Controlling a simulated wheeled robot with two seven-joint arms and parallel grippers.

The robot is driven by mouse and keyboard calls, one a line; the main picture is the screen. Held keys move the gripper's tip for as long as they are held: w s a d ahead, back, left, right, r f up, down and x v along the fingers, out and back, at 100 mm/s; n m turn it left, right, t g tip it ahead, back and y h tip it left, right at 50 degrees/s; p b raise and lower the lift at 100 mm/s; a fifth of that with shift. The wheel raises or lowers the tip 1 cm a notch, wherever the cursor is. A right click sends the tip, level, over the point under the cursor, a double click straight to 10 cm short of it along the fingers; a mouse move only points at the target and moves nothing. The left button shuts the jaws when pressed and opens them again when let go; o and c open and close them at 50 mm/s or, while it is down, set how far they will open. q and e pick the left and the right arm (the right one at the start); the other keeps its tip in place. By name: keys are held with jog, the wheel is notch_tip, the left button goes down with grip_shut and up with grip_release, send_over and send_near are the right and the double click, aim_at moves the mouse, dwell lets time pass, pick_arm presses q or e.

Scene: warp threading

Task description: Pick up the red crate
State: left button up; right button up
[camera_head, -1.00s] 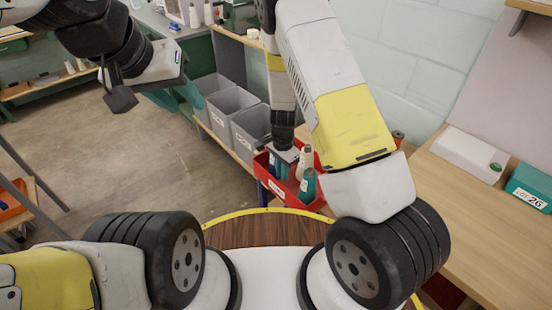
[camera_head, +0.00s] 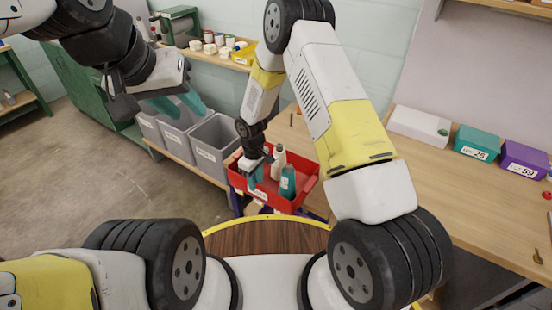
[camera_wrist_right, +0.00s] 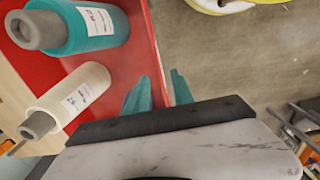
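The red crate (camera_head: 306,190) is right of centre in the head view, with a pale label on its front. It holds a teal cone (camera_head: 288,181) and a white cone (camera_head: 279,161), which also show in the right wrist view as the teal cone (camera_wrist_right: 95,27) and the white cone (camera_wrist_right: 78,88). My right gripper (camera_head: 254,179) is at the crate's left wall. In the right wrist view its teal fingers (camera_wrist_right: 160,82) stand apart on either side of the red wall, with a gap visible. My left gripper (camera_head: 178,103) is raised at upper left, fingers apart, empty.
Grey bins (camera_head: 212,150) stand close to the left of the crate. A wooden bench (camera_head: 440,180) on the right carries a white box (camera_head: 419,126), a teal box (camera_head: 478,143) and a purple box (camera_head: 524,159). A shelf behind holds small jars. Open floor lies at left.

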aim_at(258, 193)
jog(key=f, duration=0.7)
jog(key=shift+s+d, duration=0.2)
grip_shut()
jog(key=shift+w, duration=0.1)
dwell(1.0)
